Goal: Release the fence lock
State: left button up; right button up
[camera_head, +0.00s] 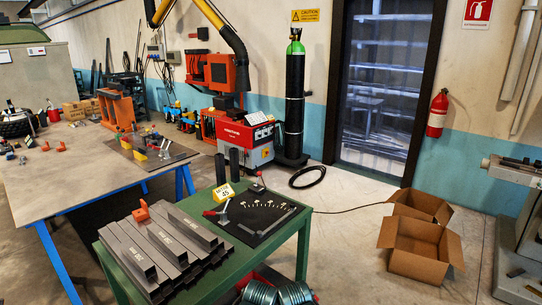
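A black plate with a white angle scale (262,213) lies on the green table (240,262) in the lower middle. A lever with a red handle (216,211) stands at the plate's left edge. A small lever with a dark knob (257,187) stands at its back edge. I cannot tell for certain which of them is the fence lock, or whether it is locked. A grey bar (278,222) lies along the plate's right side. A yellow card (223,194) reading 45 stands behind the plate. Neither of my grippers is in view.
A larger workbench (75,165) is at left. Cardboard boxes (420,252) sit on the floor at right.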

aim_at(259, 174)
jog(key=i+l+u, duration=0.2)
jog(key=i, duration=0.25)
jog(key=i+l+z, duration=0.15)
jog(key=i+l, duration=1.75)
jog(key=i, duration=0.15)
